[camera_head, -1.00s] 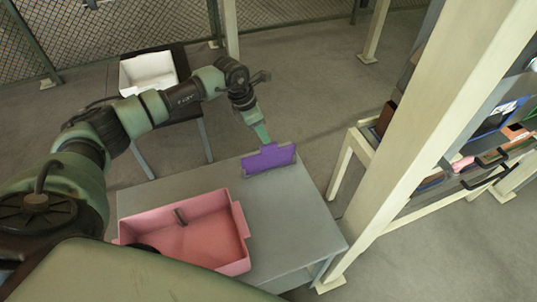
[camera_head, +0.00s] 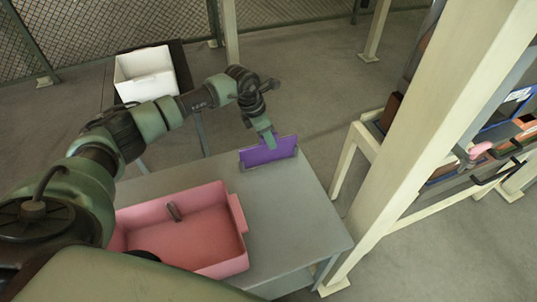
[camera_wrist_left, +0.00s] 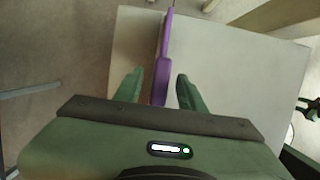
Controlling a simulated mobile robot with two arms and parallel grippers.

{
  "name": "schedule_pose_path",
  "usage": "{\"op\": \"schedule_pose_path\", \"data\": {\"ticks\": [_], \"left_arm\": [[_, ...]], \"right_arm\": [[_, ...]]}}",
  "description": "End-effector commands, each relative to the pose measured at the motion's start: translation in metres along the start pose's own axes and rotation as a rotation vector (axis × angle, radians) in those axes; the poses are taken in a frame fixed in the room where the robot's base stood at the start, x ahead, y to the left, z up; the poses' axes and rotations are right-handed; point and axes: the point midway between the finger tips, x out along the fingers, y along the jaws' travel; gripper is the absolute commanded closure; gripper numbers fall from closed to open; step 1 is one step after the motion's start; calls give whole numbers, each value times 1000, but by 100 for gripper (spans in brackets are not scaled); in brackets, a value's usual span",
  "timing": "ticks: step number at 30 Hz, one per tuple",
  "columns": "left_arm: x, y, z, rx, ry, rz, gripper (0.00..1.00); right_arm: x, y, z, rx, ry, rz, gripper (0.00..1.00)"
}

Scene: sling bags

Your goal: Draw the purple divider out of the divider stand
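The purple divider (camera_head: 283,149) stands upright on edge near the far edge of the grey table. The divider stand shows only as a thin grey strip (camera_head: 268,165) along its lower edge; the rest is hidden. My left gripper (camera_head: 269,146) points down at the divider's top edge. In the left wrist view the divider (camera_wrist_left: 162,75) runs between the two green fingers of my left gripper (camera_wrist_left: 159,84), with a gap visible on both sides. The gripper is open around it.
A white bin (camera_head: 144,88) is on a table behind my left arm. A cream post (camera_head: 430,140) and shelf stand to the right. The table's right side is clear.

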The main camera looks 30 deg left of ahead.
Motion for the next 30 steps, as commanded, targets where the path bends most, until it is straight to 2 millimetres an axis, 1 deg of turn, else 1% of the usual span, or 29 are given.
{"op": "schedule_pose_path", "data": {"ticks": [6, 8, 9, 10, 11, 19, 30], "left_arm": [[0, 0, 0, 0, 0, 0, 60], [0, 0, 0, 0, 0, 0, 77], [0, 0, 0, 0, 0, 0, 88], [0, 0, 0, 0, 0, 0, 96], [0, 0, 0, 0, 0, 0, 100], [-3, 0, 1, -1, -1, 0, 100], [-17, 0, 6, -1, -2, 1, 100]], "right_arm": [[0, 0, -1, -1, 2, 0, 64], [0, 0, -1, -1, 2, 0, 64], [0, 0, -1, -1, 2, 0, 64], [0, 0, -1, -1, 2, 0, 64], [0, 0, -2, -1, 2, 0, 64], [-2, 0, -2, -1, 3, -1, 64], [-12, -1, -4, 0, 4, -2, 64]]}}
